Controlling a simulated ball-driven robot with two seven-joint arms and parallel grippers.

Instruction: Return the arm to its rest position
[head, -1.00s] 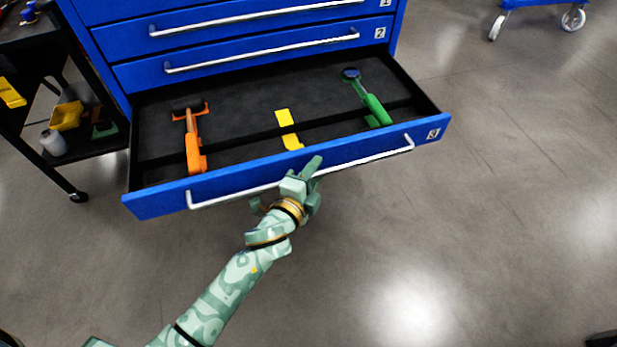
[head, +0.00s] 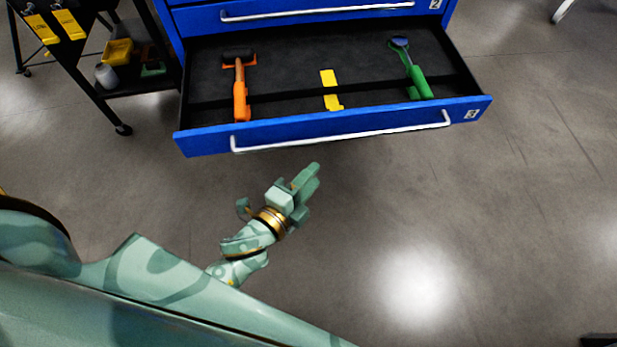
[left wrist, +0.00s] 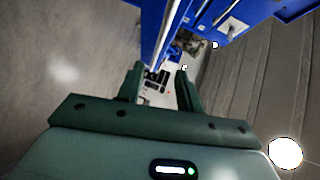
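My left gripper (head: 308,178) shows near the middle of the head view, over bare floor. It is below and apart from the handle (head: 345,135) of the open blue drawer marked 3 (head: 205,143). In the left wrist view its two fingers (left wrist: 160,82) stand apart with nothing held between them. Part of my own arm fills the lower left of the head view and hides some of the left forearm. My right gripper is not in view.
The open drawer holds an orange-handled hammer (head: 240,90), a yellow piece (head: 329,80) and a green-handled tool (head: 415,75). A black cart (head: 95,85) with a yellow bin (head: 118,52) stands at the left.

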